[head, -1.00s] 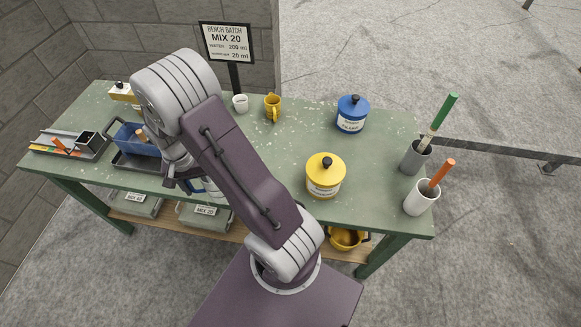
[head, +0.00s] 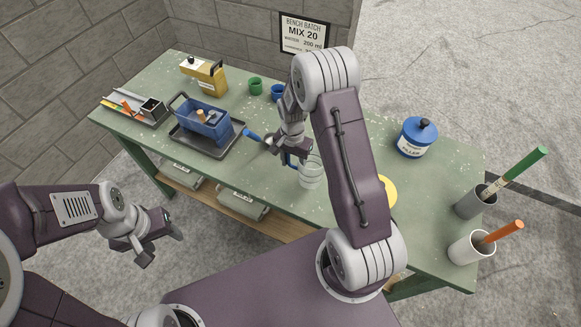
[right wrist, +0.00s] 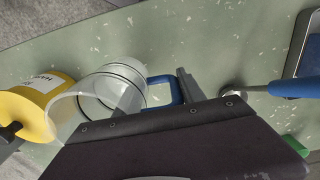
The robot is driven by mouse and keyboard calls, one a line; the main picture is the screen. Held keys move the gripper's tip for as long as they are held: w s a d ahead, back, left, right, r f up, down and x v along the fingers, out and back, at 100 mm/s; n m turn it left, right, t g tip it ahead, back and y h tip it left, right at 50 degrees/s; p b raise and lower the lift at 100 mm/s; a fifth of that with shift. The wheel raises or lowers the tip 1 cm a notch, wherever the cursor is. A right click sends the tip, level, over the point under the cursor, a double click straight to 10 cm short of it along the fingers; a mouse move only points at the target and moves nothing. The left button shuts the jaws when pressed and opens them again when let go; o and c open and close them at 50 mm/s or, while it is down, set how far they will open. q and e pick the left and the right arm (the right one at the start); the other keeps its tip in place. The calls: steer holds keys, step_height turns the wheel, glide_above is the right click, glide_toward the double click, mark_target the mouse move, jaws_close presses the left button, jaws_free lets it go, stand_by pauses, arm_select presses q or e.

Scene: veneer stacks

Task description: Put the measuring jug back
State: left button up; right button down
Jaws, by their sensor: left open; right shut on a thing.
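The measuring jug (head: 311,174) is clear with a blue handle, near the front middle of the bench in the head view. It also shows in the right wrist view (right wrist: 112,92), with its blue handle (right wrist: 163,80) at the fingers. My right gripper (head: 291,158) is shut on the jug's handle. I cannot tell whether the jug's base touches the bench. My left gripper (head: 158,240) is open and empty, in front of the bench at the lower left.
A yellow tub (head: 389,190) stands right of the jug, mostly behind my right arm. A blue-handled tool (head: 249,134) lies left of the jug, beside a dark tray (head: 190,144) with a blue container (head: 205,118). A blue filler tub (head: 415,140) stands at the right.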

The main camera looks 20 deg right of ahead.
steer(key=w, duration=0.1)
steer(key=a+f, duration=0.1)
steer(key=w, duration=0.1)
steer(key=shift+w+a+f, duration=0.25)
steer(key=shift+w+f, duration=0.1)
steer(key=shift+f, duration=0.05)
steer(key=shift+s+f, duration=0.1)
step_height(320, 180, down, 4)
steer(key=shift+r+p, duration=0.2)
steer(key=shift+p, duration=0.6)
steer(key=shift+f, duration=0.15)
steer(key=shift+f+b, duration=0.1)
steer(key=shift+b, duration=0.2)
steer(key=c, duration=0.9)
jaws_free()
steer(key=shift+o, duration=1)
